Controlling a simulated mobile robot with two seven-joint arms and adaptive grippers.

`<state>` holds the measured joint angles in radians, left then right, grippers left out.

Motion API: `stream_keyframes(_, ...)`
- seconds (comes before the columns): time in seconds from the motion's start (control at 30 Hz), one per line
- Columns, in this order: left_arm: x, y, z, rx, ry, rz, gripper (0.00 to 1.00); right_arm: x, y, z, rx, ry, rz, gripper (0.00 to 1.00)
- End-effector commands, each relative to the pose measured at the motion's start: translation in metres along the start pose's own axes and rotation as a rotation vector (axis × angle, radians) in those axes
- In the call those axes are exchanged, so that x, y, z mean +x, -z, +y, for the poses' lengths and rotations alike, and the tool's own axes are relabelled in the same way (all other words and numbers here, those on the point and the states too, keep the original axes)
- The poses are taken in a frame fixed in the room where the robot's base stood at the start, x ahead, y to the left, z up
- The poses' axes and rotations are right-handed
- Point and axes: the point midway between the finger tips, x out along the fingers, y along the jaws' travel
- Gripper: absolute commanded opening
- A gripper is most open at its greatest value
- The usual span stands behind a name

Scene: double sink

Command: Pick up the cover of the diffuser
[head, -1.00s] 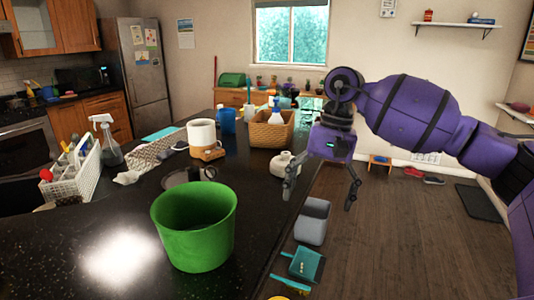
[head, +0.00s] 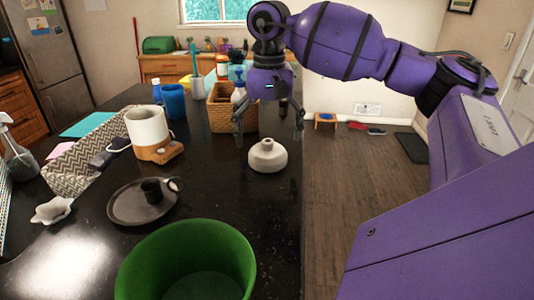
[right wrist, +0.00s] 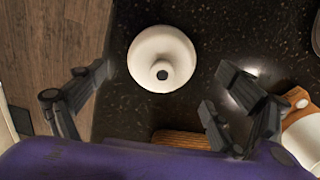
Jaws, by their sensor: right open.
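A white, rounded piece with a short neck and a hole on top, which looks like the diffuser's cover (head: 267,157), stands upright on the black counter near its right edge. It also shows in the right wrist view (right wrist: 162,48), between and beyond the fingers. My right gripper (head: 269,128) is open and empty, pointing down, with its fingers spread above and a little behind the cover; I see no contact. A white cylinder on a wooden base (head: 147,124), perhaps the diffuser's body, stands to the left. My left gripper is not in view.
A large green pot (head: 150,265) is in front. A dark plate (head: 125,207) with a small dark cup (head: 152,190) lies to the left. The counter's right edge is close, with floor beyond.

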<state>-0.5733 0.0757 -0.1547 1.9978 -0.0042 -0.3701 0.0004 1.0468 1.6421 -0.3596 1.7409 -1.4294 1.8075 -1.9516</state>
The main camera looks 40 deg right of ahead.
Motion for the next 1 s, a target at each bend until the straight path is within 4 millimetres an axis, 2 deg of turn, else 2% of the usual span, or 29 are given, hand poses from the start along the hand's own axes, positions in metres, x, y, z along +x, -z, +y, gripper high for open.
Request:
stream_keyframes(0.3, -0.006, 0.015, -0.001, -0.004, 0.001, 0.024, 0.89, 0.039, -0.004, 0.003, 0.000, 0.001, 0.001, 0.91)
stream_keyframes(0.57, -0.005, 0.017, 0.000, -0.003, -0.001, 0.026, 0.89, 0.043, -0.004, 0.003, 0.000, 0.001, 0.001, 0.91)
stream_keyframes(0.93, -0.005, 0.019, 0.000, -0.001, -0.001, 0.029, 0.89, 0.043, -0.004, 0.002, 0.000, 0.001, 0.001, 0.44)
stream_keyframes(1.0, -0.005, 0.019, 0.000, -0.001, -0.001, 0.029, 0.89, 0.043, -0.004, 0.002, 0.000, 0.001, 0.001, 0.44)
